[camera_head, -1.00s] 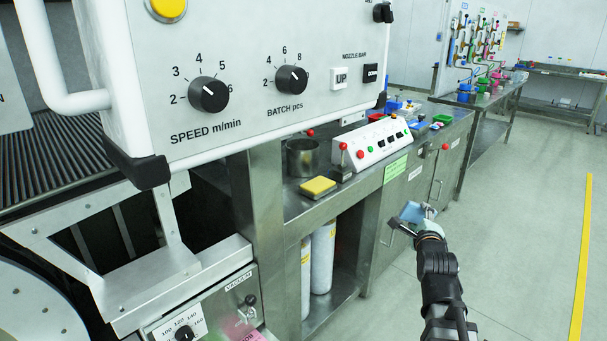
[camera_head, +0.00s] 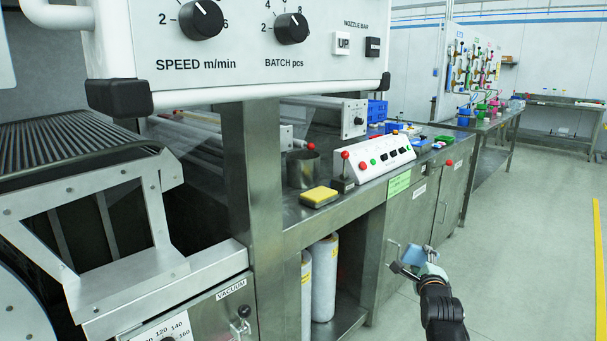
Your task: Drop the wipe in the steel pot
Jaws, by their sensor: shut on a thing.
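The steel pot (camera_head: 301,170) is an open grey cylinder on the steel bench, just right of the upright post. My gripper (camera_head: 415,263) is in front of the bench's cabinet doors, below the bench top and to the right of the pot. It is shut on a light blue wipe (camera_head: 413,256). The wipe is apart from the pot. The inside of the pot cannot be seen from here.
A yellow sponge (camera_head: 319,196) lies on the bench edge in front of the pot. A lever with a red ball (camera_head: 345,172) and a sloped control box (camera_head: 388,157) stand to the pot's right. The steel post (camera_head: 252,180) stands at its left. The floor at right is clear.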

